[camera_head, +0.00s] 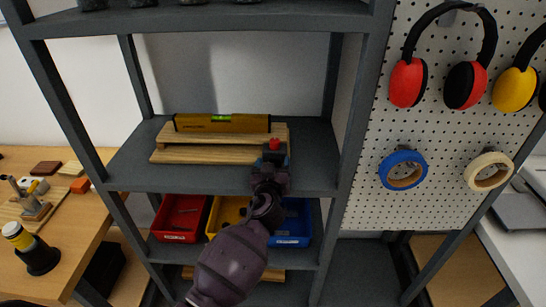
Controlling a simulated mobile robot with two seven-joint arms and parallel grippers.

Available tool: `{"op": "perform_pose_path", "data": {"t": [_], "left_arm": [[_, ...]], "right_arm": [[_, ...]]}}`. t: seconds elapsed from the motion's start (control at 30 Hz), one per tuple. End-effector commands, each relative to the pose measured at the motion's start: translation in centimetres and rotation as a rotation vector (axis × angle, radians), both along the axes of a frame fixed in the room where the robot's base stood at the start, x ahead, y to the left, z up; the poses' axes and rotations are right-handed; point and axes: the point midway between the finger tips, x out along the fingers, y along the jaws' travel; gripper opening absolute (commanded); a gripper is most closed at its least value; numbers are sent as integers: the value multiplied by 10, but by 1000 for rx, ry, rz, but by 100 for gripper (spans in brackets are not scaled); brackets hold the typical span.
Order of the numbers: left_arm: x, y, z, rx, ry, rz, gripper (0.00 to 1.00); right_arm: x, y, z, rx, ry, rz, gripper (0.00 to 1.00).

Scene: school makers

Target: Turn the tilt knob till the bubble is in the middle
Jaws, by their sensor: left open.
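A yellow spirit level (195,124) lies on a light wooden tilting board (165,142) on the middle shelf. Its green vial (222,118) faces me, but the bubble is too small to place. A small red knob (274,143) shows at the board's right front corner. My left gripper (273,157) is at that corner, right at the knob, with its arm coming up from the bottom. It is open; whether its fingers touch the knob cannot be told. The gripper hides the knob's lower part. My right gripper is not in view.
The shelf rack's posts stand left and right (357,120), and an upper shelf (200,19) hangs above the level. Red (181,218), yellow and blue (292,224) bins sit on the shelf below. The middle shelf (316,170) is bare at right. Ear defenders and tape hang on the pegboard (440,140).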

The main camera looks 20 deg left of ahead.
Motion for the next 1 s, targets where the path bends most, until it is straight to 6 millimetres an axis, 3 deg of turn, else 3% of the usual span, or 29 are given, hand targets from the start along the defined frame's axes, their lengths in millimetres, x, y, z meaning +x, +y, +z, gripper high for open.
{"op": "perform_pose_path", "data": {"t": [0.47, 0.8, 1.0], "left_arm": [[-1, -2, 0, 1, 0, 2, 69], [-1, -1, 0, 1, 0, 2, 20], [-1, -2, 0, 36, 11, 2, 20]], "right_arm": [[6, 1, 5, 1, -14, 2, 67], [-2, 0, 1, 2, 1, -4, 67], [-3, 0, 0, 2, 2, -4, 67]]}}
